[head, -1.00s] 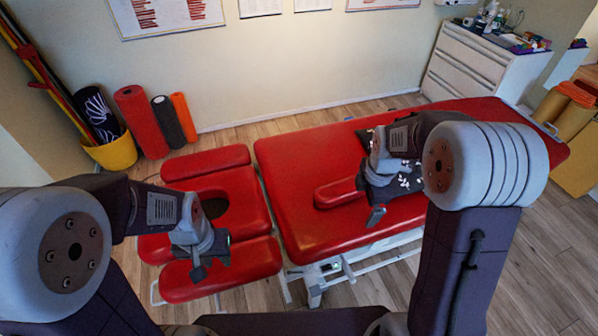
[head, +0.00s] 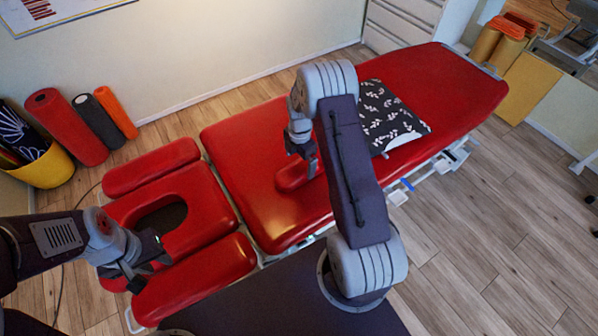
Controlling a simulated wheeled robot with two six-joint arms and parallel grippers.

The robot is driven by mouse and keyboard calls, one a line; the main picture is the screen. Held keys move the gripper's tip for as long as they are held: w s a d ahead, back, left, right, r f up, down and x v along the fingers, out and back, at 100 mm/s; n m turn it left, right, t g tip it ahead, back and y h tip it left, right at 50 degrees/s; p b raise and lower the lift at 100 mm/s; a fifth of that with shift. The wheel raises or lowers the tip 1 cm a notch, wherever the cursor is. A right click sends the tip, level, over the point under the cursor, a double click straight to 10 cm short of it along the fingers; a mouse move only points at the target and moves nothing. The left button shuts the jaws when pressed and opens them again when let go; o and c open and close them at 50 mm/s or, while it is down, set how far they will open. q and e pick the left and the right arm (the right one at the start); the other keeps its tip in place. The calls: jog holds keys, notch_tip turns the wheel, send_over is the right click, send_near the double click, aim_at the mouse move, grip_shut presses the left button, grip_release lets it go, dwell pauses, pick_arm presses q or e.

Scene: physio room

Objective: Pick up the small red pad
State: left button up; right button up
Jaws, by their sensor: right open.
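The small red pad (head: 289,179) lies on the red treatment table (head: 262,214), near its middle, with its right part hidden behind my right gripper. My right gripper (head: 311,166) points down at the right end of the pad. It is open; whether its fingers touch the pad cannot be told. My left gripper (head: 137,283) hangs over the table's head section, beside the face opening, away from the pad; its finger gap does not show clearly.
A black pillow with white leaves (head: 388,112) lies on the table right of my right arm. Red, black and orange rolls (head: 66,127) and a yellow bucket (head: 45,170) stand at the left wall.

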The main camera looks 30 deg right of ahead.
aim_at(300, 168)
notch_tip(300, 168, down, 4)
jog(key=shift+f, duration=0.1)
jog(key=shift+w+f, duration=0.2)
jog(key=shift+f, duration=0.2)
jog(key=shift+s+r, duration=0.1)
jog(key=c, duration=1.6)
jog(key=shift+r, duration=0.5)
notch_tip(300, 168, up, 3)
jog(key=shift+f, duration=0.1)
jog(key=s+d+r, duration=0.6)
jog(key=s+r, duration=0.1)
jog(key=s, duration=0.2)
jog(key=shift+s+d, duration=0.25)
jog(key=shift+d, duration=0.15)
